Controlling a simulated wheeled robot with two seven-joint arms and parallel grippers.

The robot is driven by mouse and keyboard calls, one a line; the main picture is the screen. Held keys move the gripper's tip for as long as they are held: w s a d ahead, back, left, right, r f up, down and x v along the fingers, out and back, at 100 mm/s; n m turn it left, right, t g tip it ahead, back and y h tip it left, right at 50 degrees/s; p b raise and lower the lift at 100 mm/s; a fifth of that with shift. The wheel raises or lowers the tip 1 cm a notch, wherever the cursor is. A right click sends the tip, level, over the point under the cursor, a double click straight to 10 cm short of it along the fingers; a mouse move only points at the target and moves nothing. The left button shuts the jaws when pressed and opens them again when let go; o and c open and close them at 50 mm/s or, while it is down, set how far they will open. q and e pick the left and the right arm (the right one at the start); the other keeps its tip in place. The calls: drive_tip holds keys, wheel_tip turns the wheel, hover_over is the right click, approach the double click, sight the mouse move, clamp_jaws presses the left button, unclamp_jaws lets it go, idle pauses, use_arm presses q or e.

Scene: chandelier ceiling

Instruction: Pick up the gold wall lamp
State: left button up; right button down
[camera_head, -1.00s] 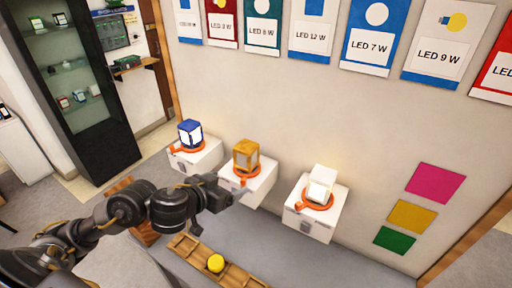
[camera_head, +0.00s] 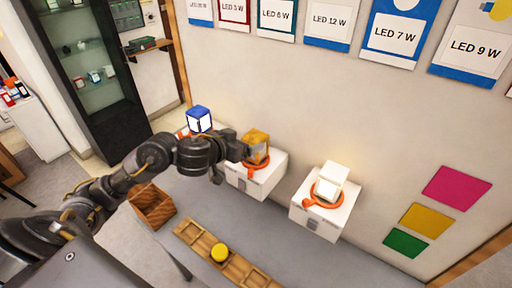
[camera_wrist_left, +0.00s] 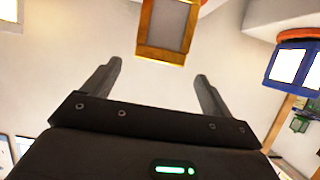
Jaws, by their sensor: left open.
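The gold wall lamp (camera_head: 256,141) is a small box-shaped lantern on an orange ring on the middle white wall block (camera_head: 262,178). My left gripper (camera_head: 230,163) is beside the lamp on its left, and overlaps it slightly in the head view. In the left wrist view the gripper (camera_wrist_left: 157,70) is open and empty. The gold lamp (camera_wrist_left: 168,22) shows there just beyond the fingertips, roughly in line with the gap, its upper part cut off. Whether a finger touches it cannot be told. My right gripper is not in view.
A blue lamp (camera_head: 199,119) stands to the left and also shows in the left wrist view (camera_wrist_left: 290,64). A lit white lamp (camera_head: 331,181) stands on the right block. Below are a wooden tray (camera_head: 187,233) with a yellow round item (camera_head: 219,252) and a wooden crate (camera_head: 148,208).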

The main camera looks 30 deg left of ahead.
sight(254, 137)
use_arm(q)
drive_tip(key=shift+x, duration=2.55)
drive_tip(key=shift+s+d, duration=0.1)
drive_tip(key=shift+s, duration=0.05)
drive_tip(key=shift+c, duration=0.8)
drive_tip(key=c, duration=1.1)
drive_tip(key=shift+o, duration=0.2)
drive_tip(key=shift+r, duration=0.15)
